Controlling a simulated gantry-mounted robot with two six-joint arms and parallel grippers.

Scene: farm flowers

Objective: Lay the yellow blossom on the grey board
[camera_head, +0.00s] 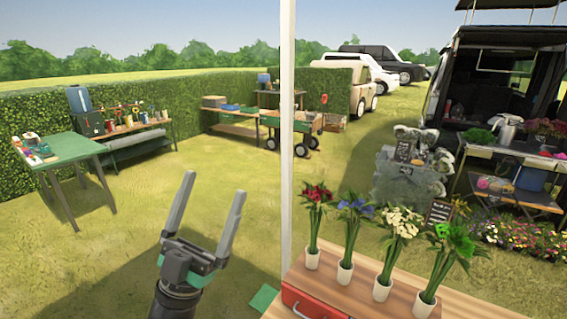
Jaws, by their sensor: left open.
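My left gripper (213,187) is open and empty. It points up over the grass at the lower middle, left of the white pole and apart from the wooden table (465,305). I cannot make out a clearly yellow blossom. The nearest in colour is a bunch of cream-white flowers (404,222) standing upright in a white vase (382,289) on the wooden table. No grey board can be made out. My right gripper is not in view.
Vases with red flowers (317,196), blue flowers (355,208) and green flowers (455,240) share the table with a red box (312,303). A white pole (287,140) stands left of them. A green table (62,150) is far left. Open grass lies between.

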